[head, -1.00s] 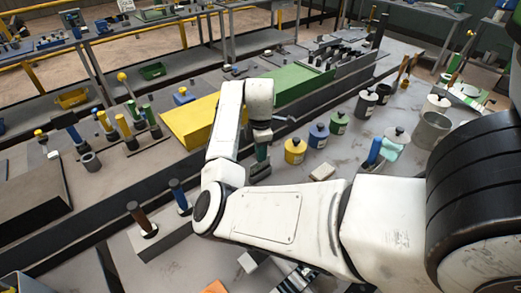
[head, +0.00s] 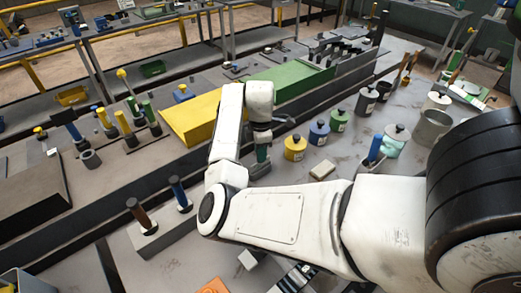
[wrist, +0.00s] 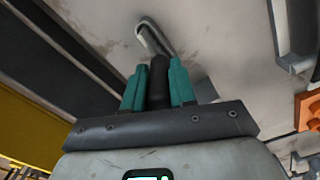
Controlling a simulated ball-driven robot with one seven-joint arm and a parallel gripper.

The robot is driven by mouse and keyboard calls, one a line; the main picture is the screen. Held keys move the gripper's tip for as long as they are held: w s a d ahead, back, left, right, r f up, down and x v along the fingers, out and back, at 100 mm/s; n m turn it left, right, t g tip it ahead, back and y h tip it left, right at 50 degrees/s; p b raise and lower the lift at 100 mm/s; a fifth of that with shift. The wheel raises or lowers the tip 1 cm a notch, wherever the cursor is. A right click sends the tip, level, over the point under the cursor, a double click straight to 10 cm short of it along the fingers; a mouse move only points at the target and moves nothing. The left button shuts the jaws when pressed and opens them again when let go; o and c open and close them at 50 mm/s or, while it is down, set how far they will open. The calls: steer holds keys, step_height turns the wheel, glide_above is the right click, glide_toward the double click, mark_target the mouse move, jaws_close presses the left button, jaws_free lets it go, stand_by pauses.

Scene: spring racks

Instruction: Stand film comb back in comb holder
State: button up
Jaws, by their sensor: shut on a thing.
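My gripper (wrist: 157,88) has teal fingers shut on a dark handle (wrist: 158,76), which I take for the film comb. A curved grey metal part (wrist: 150,36) shows beyond the handle in the wrist view. In the head view my gripper (head: 262,155) points down over the bench, left of the yellow can, and the held piece is mostly hidden there. A pale block (head: 150,243) holds a brown handle (head: 137,212) and a blue handle (head: 178,190) upright. It may be the comb holder, but I cannot be sure. It stands apart from my gripper, to its lower left.
A yellow can (head: 295,148), a blue can (head: 319,134) and a green can (head: 339,120) stand right of my gripper. A small white block (head: 322,168) lies near them. A sloped yellow panel (head: 190,122) stands behind. An orange piece (head: 213,285) lies at the front.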

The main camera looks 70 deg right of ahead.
steer(key=shift+f, duration=1.05)
steer(key=o, duration=1)
steer(key=shift+o, duration=0.4)
steer(key=o, duration=0.4)
steer(key=shift+r, duration=0.1)
step_height(320, 180, up, 2)
steer(key=shift+r+p, duration=0.15)
steer(key=shift+p, duration=1.1)
steer(key=shift+r, duration=2.25)
